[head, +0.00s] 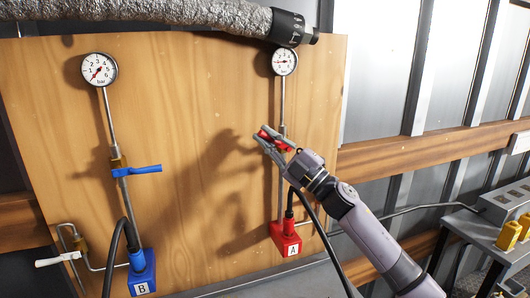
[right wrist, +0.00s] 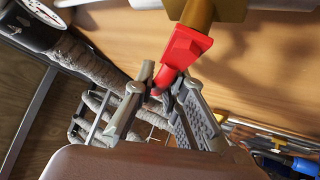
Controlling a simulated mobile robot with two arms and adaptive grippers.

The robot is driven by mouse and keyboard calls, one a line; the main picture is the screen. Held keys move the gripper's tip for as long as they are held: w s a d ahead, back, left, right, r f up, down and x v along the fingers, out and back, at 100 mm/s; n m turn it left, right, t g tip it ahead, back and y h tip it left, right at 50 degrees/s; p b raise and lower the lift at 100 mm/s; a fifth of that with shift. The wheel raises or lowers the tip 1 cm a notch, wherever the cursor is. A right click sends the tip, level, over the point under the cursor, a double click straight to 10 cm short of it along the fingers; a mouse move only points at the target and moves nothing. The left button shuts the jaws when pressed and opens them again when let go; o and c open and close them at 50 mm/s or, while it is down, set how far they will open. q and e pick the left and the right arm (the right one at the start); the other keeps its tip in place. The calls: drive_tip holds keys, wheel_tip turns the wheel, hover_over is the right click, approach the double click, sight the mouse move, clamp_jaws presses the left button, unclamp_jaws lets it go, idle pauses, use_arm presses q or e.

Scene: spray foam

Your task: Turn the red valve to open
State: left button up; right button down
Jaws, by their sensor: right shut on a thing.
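The red valve (head: 276,139) sits on the right-hand pipe of the wooden board, below a gauge. In the right wrist view its red handle (right wrist: 187,46) extends from a brass body (right wrist: 215,10) down between my fingers. My right gripper (head: 264,139) reaches it from the lower right. In the right wrist view the right gripper (right wrist: 161,90) is shut on the end of the red handle. The fingers hide part of the valve in the head view. My left gripper is in neither view.
The wooden board (head: 215,90) also carries a blue valve handle (head: 137,170), a left gauge (head: 99,69) and a right gauge (head: 285,61). A red block A (head: 285,238) and blue block B (head: 141,275) sit low. A foil-wrapped duct (head: 180,13) crosses above. A table (head: 470,222) stands right.

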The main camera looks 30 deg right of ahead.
drive_tip(key=m+t+h, duration=0.1)
drive_tip(key=m+t+h+b, duration=0.1)
drive_tip(key=m, duration=0.1)
drive_tip(key=d+r+m+h, duration=0.1)
drive_tip(key=shift+s+m+t, duration=0.1)
drive_tip(key=shift+m+t, duration=0.3)
drive_tip(key=m+h, duration=0.1)
drive_tip(key=m, duration=0.1)
drive_tip(key=d+m+t+h+b, duration=0.1)
drive_tip(key=h, duration=0.1)
drive_tip(key=m+t+h+b, duration=0.1)
drive_tip(key=m+h, duration=0.1)
drive_tip(key=shift+s+d+r+m, duration=0.15)
drive_tip(key=shift+r+m, duration=0.15)
drive_tip(key=shift+r, duration=0.1)
drive_tip(key=shift+s+d+r+m+g+h+b, duration=0.15)
drive_tip(key=shift+d+m+g+h+b, duration=0.3)
drive_tip(key=shift+m+h, duration=1.75)
drive_tip(key=shift+s+d+r+m+g+h+b, duration=0.15)
drive_tip(key=shift+d+m+g+h, duration=0.35)
drive_tip(key=shift+m+h, duration=1.65)
drive_tip(key=shift+s+d+r+m+g+h+b, duration=0.1)
drive_tip(key=shift+d+r+m+g+h+b, duration=0.4)
drive_tip(key=shift+m+h, duration=1.7)
drive_tip(key=shift+d+f+m, duration=0.2)
drive_tip(key=shift+f+m, duration=0.1)
drive_tip(key=shift+m, duration=0.05)
